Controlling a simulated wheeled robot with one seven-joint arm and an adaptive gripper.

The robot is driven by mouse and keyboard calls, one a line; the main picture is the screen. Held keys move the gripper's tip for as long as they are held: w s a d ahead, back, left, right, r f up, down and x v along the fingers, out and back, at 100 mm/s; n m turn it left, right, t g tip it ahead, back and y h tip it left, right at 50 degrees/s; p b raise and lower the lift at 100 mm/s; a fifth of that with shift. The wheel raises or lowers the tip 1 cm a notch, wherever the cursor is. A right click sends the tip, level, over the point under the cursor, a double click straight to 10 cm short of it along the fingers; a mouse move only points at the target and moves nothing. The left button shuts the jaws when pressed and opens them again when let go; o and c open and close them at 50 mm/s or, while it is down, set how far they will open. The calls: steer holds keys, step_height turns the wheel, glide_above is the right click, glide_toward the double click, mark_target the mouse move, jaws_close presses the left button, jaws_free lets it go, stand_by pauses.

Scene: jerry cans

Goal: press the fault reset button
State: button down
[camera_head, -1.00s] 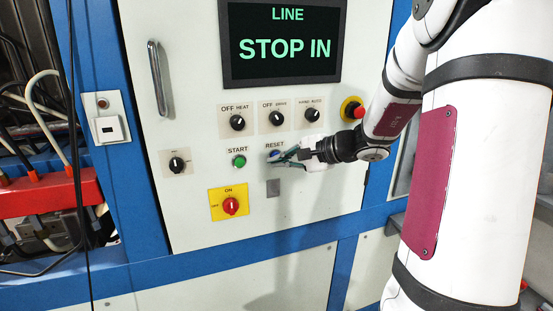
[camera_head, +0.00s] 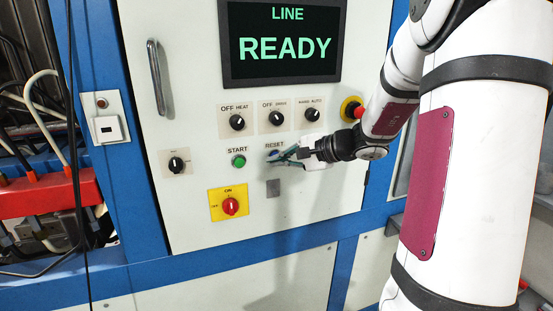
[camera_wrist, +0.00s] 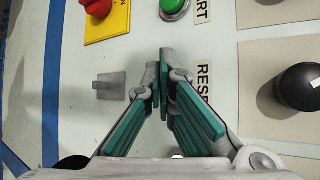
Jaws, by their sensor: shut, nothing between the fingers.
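The blue reset button (camera_head: 273,154) sits under the RESET label on the white panel (camera_head: 200,75), partly covered by my fingers. My gripper (camera_head: 277,157) is shut and empty, its fingertips at the button in the head view. In the wrist view the closed fingertips (camera_wrist: 160,62) lie beside the RESET label and hide the button, so contact cannot be told there. The display (camera_head: 283,45) above reads LINE READY in green letters.
The green START button (camera_head: 239,160) is just left of the reset button. A red rotary switch on a yellow plate (camera_head: 229,204) is below left. Three black knobs are above. A red emergency stop (camera_head: 353,109) is at upper right, close to my arm.

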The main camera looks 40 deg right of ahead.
steer(key=shift+s+a, duration=0.25)
steer(key=shift+s, duration=0.5)
steer(key=s, duration=0.2)
steer(key=s+a, duration=0.1)
steer(key=s, duration=0.2)
steer(key=shift+a+p, duration=0.15)
steer(key=shift+p, duration=0.2)
steer(key=shift+w, duration=0.1)
stand_by(0.5)
